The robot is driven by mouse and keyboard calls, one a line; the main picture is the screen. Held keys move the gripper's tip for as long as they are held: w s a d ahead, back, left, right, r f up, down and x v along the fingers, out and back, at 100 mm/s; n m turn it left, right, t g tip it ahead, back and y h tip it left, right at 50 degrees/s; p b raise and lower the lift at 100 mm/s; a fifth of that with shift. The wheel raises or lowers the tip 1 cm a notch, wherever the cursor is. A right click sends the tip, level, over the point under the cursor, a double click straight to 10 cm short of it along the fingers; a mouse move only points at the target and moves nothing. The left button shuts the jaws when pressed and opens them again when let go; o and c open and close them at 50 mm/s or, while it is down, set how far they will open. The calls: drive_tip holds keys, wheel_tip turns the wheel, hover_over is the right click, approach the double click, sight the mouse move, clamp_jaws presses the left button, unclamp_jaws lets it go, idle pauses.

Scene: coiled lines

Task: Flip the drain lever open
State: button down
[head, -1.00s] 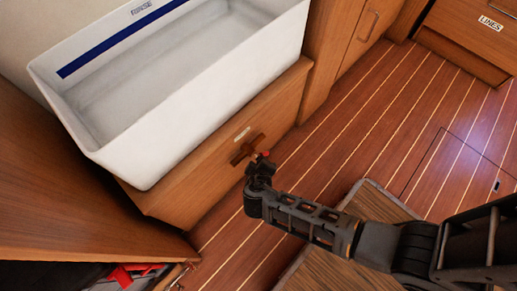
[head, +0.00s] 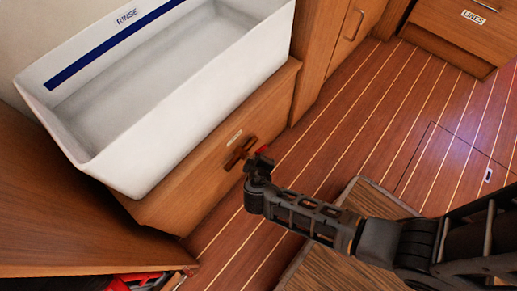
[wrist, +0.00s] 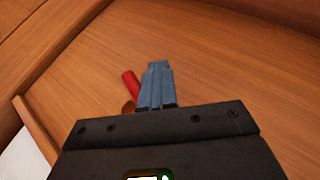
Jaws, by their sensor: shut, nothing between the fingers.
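The drain lever has a red handle (head: 263,149). It stands at the wooden front below the white basin, beside a dark wooden block (head: 238,154). In the wrist view the red handle (wrist: 131,84) is tilted, just left of my fingers, with a brownish piece (wrist: 129,107) at its lower end. My gripper (head: 259,163) is shut and empty, close beside the handle. Its blue-grey fingers (wrist: 156,75) lie together in the wrist view. I cannot tell whether they touch the handle. The fingers and gripper body hide part of the lever.
The white basin (head: 92,152) marked RINSE stands above the wooden front (head: 185,190). A small label (head: 234,137) is above the block. A brown-topped box (head: 325,272) lies under my arm. The striped floor (head: 370,120) to the right is clear.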

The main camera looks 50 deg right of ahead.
drive_tip(key=shift+d+r+h, duration=0.35)
drive_tip(key=shift+h, duration=0.45)
drive_tip(key=shift+d+r+b, duration=0.15)
drive_tip(key=shift+r+b, duration=0.05)
drive_tip(key=shift+b, duration=0.1)
idle(0.4)
drive_tip(key=p+v, duration=0.3)
drive_tip(key=v, duration=0.4)
drive_tip(key=shift+s+a+r, duration=0.25)
